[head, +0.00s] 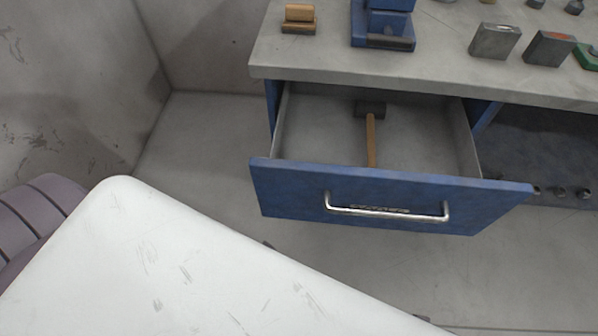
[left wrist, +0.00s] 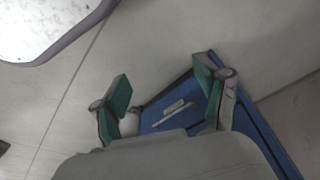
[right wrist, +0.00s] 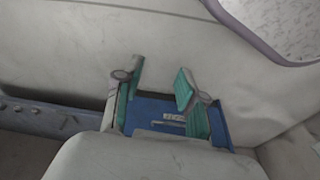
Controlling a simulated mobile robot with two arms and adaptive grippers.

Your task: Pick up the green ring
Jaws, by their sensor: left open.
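I see no clear green ring in any view. A partly cut-off green object (head: 588,56) lies on the workbench at the right edge of the head view; I cannot tell its full shape. My left gripper (left wrist: 164,88) is open, with green-padded fingers well apart and nothing held between them. My right gripper (right wrist: 158,84) also shows two green-padded fingers apart, with no object held. Neither gripper is in the head view. A blue surface with a pale marking shows behind the fingers in both wrist views.
A grey workbench (head: 345,63) holds a wooden block (head: 299,17), a blue stand (head: 383,24) and metal blocks (head: 495,40). Below it a blue drawer (head: 290,190) stands open with a hammer (head: 371,136) inside. Bare floor (head: 200,130) lies left of the drawer.

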